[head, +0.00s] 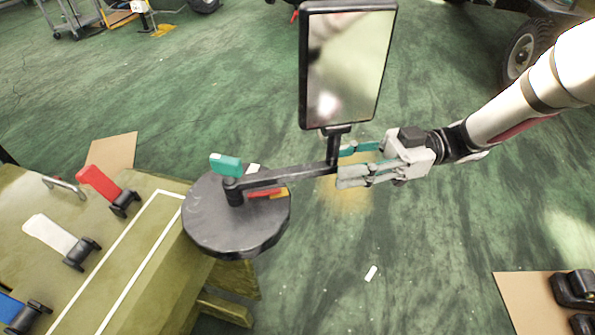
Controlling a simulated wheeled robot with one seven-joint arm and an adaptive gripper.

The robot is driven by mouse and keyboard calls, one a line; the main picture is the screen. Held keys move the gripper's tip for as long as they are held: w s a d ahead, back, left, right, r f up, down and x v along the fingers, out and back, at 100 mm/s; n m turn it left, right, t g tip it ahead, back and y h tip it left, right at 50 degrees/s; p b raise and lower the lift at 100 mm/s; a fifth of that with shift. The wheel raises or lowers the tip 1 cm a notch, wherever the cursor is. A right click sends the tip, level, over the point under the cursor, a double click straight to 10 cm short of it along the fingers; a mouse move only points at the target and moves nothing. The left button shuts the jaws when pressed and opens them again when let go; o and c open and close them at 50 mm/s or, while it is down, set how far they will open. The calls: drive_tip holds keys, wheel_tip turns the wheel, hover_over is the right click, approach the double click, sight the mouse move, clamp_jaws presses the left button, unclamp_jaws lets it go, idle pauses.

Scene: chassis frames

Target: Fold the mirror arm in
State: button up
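The mirror arm (285,176) is a dark bar in the head view. It runs from a pivot on a round dark disc (210,226) out to the right, past the disc's edge. A short post at its outer end carries the upright rectangular mirror (346,68). My gripper (343,167) comes from the right, its fingers spread apart, with tips close to the arm's outer end and post. I cannot tell whether they touch it. Nothing shows clearly between the fingers.
Teal (226,165) and red-orange (266,193) marks sit at the disc beside the arm. An olive bench (165,275) at left bears a red lever (98,182), a white lever (48,234) and a blue lever (10,308). Brown board (525,305) lies lower right. Green floor is mostly open.

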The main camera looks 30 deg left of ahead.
sight(295, 169)
drive_tip(key=b+x, duration=0.1)
drive_tip(key=x, duration=0.8)
drive_tip(key=shift+c, duration=0.3)
clamp_jaws()
